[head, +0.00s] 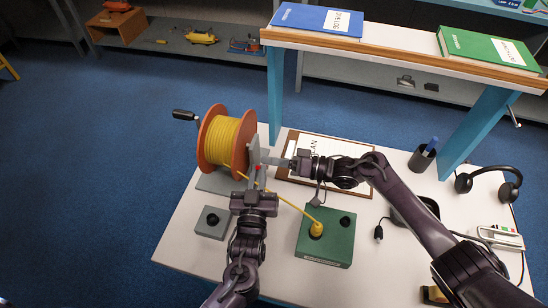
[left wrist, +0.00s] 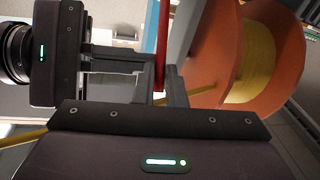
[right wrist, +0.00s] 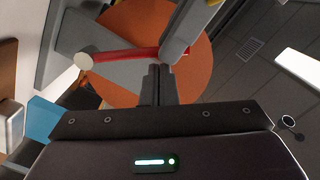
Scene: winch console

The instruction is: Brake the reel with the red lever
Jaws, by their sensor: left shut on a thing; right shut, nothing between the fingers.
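The reel (head: 222,140) has orange flanges and yellow line wound on it, and stands at the table's left back edge. The red lever (left wrist: 162,45) is a thin rod beside the reel; only a small red spot of it (head: 258,167) shows in the head view. My left gripper (left wrist: 158,92) is shut around the lever in its wrist view. The lever (right wrist: 125,53) crosses just beyond the fingertips of my right gripper (right wrist: 157,72). My right gripper is shut and empty close to the lever; I cannot tell whether it touches.
Yellow line runs from the reel to a green box (head: 326,236). A small grey box (head: 212,222) with a black knob stands left of my left arm. A clipboard (head: 283,170) lies behind my right gripper. A pen cup (head: 421,158) and headphones (head: 490,177) are at the right.

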